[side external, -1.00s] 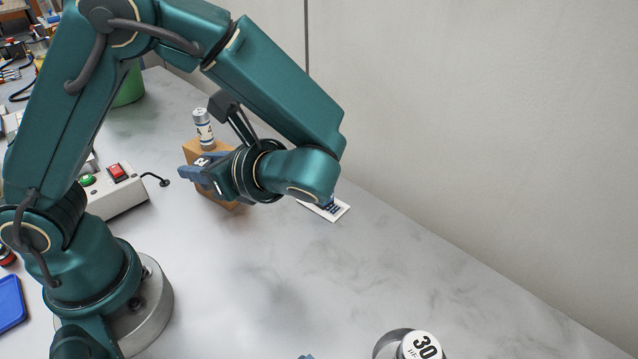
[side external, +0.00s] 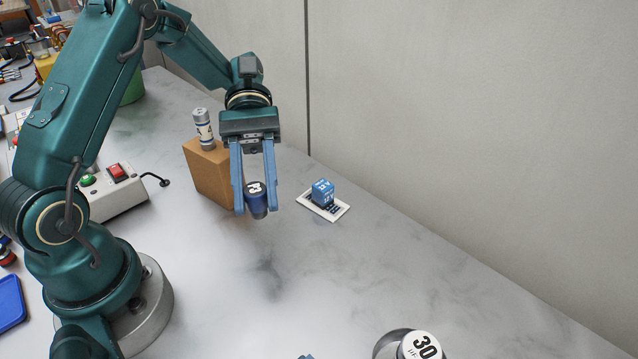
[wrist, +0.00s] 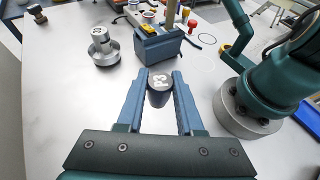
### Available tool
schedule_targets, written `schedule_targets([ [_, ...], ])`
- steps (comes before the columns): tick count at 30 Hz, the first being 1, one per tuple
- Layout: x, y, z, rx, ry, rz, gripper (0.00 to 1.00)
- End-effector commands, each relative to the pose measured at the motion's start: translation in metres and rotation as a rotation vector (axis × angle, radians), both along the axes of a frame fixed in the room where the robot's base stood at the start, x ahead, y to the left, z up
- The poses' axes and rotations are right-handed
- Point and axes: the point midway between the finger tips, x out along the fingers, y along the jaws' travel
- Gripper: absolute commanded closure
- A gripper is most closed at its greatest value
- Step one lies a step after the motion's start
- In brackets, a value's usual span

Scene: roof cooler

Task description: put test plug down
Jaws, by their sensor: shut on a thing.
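The plug (side external: 256,203) has a dark top with white marking and stands about upright between the fingertips.
A brown block (side external: 208,175) with a labelled cylinder (side external: 203,128) on top stands just behind left. A blue relay-like block (side external: 322,192) sits on a white plate to the right, near the wall. A round part marked 30 (side external: 421,346) is at the front. The middle bench is clear.

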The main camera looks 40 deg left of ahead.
Motion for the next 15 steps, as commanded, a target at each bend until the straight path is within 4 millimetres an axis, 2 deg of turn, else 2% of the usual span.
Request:
schedule_targets([
  [5, -0.006, -0.024, -0.014, 0.000, 0.007, 0.014, 1.00],
  [15, -0.025, -0.093, -0.057, 0.002, 0.006, 0.009, 1.00],
])
